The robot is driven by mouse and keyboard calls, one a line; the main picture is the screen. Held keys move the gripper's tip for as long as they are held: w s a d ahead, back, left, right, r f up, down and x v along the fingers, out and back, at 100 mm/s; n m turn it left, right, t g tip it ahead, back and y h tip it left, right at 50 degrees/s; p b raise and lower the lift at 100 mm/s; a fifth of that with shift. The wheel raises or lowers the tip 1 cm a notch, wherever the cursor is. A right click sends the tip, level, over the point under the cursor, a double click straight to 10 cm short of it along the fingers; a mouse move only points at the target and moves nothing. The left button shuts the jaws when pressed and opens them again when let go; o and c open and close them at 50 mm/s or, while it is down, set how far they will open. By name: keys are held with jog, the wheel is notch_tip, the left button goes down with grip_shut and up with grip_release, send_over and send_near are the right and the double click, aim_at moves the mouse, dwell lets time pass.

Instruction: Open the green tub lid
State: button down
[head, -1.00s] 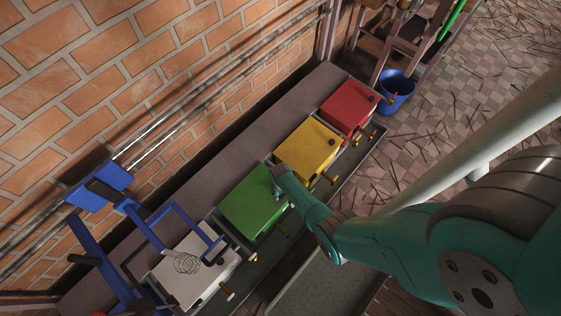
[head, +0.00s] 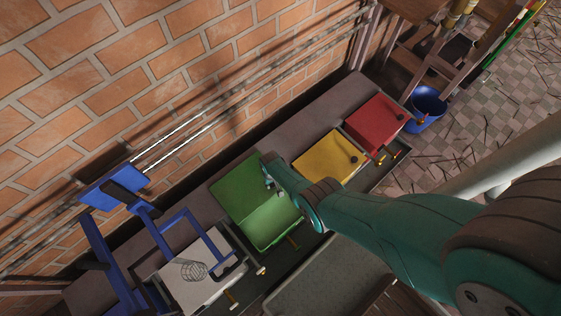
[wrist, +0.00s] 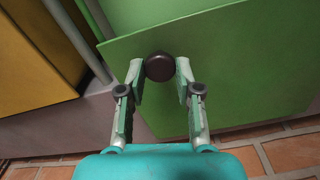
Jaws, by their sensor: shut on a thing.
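The green tub (head: 272,222) stands in the row between the white and the yellow tub. Its green lid (head: 236,187) is swung up toward the brick wall, and the tub's inside shows in the head view. My gripper (head: 268,184) is at the lid's right edge in the head view. In the wrist view the gripper's two fingers (wrist: 159,70) are shut on the round dark knob (wrist: 160,66) of the lid (wrist: 245,62). The hinge cannot be made out clearly.
The yellow tub (head: 325,158) and red tub (head: 375,122) stand to the right with lids down. The white tub (head: 190,288), with a wire whisk-like shape and blue frame (head: 185,222) over it, is at left. A blue bucket (head: 426,106) stands beyond the red tub. The brick wall (head: 190,95) is behind.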

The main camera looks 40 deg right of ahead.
jog(key=shift+w, duration=0.3)
jog(key=c, duration=0.8)
grip_release()
jog(key=shift+r, duration=5.95)
